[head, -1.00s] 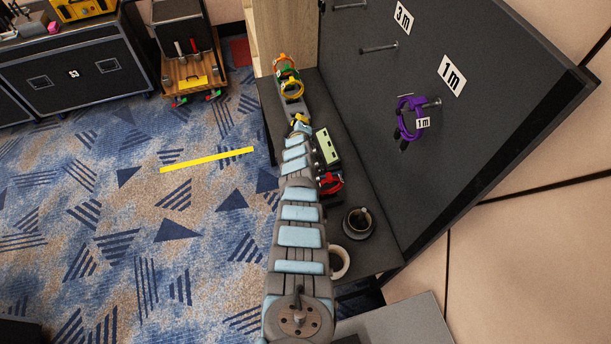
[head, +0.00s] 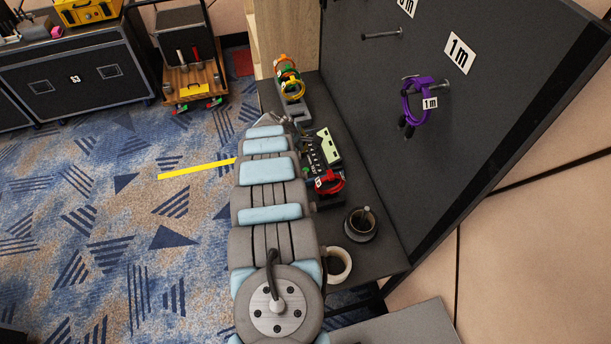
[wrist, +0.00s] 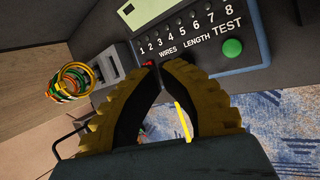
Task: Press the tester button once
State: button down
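The cable tester (head: 321,150) lies on the dark shelf, with a pale screen and a row of small dark studs. In the wrist view the tester's panel (wrist: 196,50) fills the top, marked 1 to 8, WIRES, LENGTH and TEST. The green test button (wrist: 232,48) stands beside the TEST label, right of my fingers. My gripper (wrist: 162,64) has its yellow-ribbed fingertips together near the panel's lower left edge, apart from the button, with nothing seen between them. In the head view my gripper (head: 284,118) is small and partly hidden by my arm.
A red cable coil (head: 329,182) lies at the tester's near end. Orange and yellow coils (head: 290,84) sit on a grey holder beyond. A dark cable spool (head: 361,224) stands nearer. A purple coil (head: 416,103) hangs on the board.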

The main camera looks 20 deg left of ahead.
jog(key=shift+s+d+r+n+g+h+b, duration=0.15)
jog(key=shift+s+d+r+n+h+b, duration=0.2)
jog(key=shift+d, duration=0.3)
jog(key=shift+s+d+r+n+g+h+b, duration=0.15)
jog(key=shift+s+d+r+h, duration=0.25)
jog(key=shift+d, duration=0.2)
jog(key=shift+f, duration=0.15)
jog(key=b, duration=0.5)
send_near(311, 165)
jog(key=shift+w+r+x, duration=0.15)
jog(key=shift+x, duration=1.15)
jog(key=shift+w+r+x, duration=0.1)
jog(key=shift+w+x, duration=0.1)
jog(key=shift+x, duration=1.05)
jog(key=shift+f+b, duration=0.4)
jog(key=shift+b, duration=0.15)
jog(key=shift+f+b, duration=0.35)
jog(key=shift+f, duration=0.05)
jog(key=shift+r, duration=0.1)
jog(key=shift+r+p, duration=0.5)
jog(key=shift+r, duration=0.25)
